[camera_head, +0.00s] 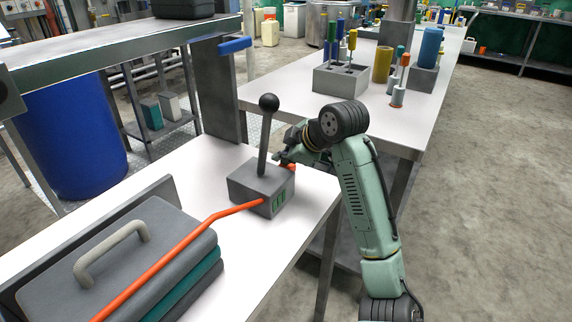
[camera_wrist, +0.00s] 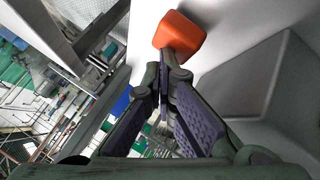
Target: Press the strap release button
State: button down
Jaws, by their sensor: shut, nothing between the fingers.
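A grey box (camera_head: 249,187) stands on the white table, with an upright lever (camera_head: 263,145) topped by a black ball. An orange strap (camera_head: 172,256) runs from its front over a folded stack. A small orange-red button (camera_head: 291,167) shows at the box's far right side, partly hidden by my gripper (camera_head: 283,158). In the wrist view the button (camera_wrist: 180,34) is a rounded orange block just beyond the tips of my gripper (camera_wrist: 164,68). The fingers are shut and empty. I cannot tell whether the tips touch the button.
The grey and teal folded stack (camera_head: 150,255) with a handle (camera_head: 112,250) lies at the front left. A blue drum (camera_head: 72,140) stands at the left. Floor at the right is clear.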

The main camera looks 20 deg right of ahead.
jog(key=shift+f, duration=0.25)
jog(key=shift+r, duration=0.15)
jog(key=shift+r+p, duration=0.75)
jog(key=shift+r, duration=0.15)
jog(key=shift+r+p, duration=1.9)
jog(key=shift+r, duration=0.65)
